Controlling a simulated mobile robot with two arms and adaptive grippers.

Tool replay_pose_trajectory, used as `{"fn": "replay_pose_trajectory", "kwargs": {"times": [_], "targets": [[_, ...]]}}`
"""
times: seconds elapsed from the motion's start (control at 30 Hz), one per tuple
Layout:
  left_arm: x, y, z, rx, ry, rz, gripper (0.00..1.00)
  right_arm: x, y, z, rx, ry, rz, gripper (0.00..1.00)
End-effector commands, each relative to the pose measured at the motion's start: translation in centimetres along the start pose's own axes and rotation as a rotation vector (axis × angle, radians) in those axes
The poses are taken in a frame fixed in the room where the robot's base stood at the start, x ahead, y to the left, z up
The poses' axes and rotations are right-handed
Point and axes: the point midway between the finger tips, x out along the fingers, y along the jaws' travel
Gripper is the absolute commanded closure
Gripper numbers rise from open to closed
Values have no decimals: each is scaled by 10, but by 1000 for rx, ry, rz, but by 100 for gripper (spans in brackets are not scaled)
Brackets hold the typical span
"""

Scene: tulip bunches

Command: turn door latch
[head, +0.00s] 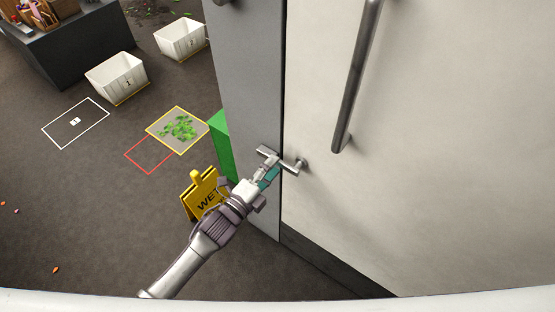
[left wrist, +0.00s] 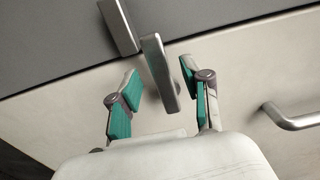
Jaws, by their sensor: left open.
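The door (head: 430,150) is a large cream panel on the right of the head view. A metal latch lever (head: 293,165) sits low at its left edge, by the grey frame (head: 250,90). My left gripper (head: 272,172) is at the latch, its teal-padded fingers open. In the left wrist view the latch lever (left wrist: 160,72) reaches in between the two spread fingertips, close to the right one; contact cannot be told. A second metal block (left wrist: 118,25) sits on the grey surface beside it. My right gripper is not in view.
A long bar handle (head: 357,80) stands out from the door above the latch. A yellow wet-floor sign (head: 200,193) and a green block (head: 222,145) stand near my left arm. White bins (head: 117,78) and marked floor squares lie farther left.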

Motion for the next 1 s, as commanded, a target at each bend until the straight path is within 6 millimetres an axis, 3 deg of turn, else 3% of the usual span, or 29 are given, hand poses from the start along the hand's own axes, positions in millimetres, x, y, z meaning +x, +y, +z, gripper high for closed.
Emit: {"fn": "replay_pose_trajectory", "kwargs": {"times": [0.2, 0.57, 0.87, 1.0], "targets": [[25, 0, 0, -2, -1, -1, 52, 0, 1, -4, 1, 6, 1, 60], [30, 0, 0, -1, 0, 0, 52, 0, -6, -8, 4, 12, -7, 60], [30, 0, 0, -1, 0, 0, 100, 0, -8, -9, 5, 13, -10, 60], [30, 0, 0, -1, -1, 0, 100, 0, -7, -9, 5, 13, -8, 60]]}}
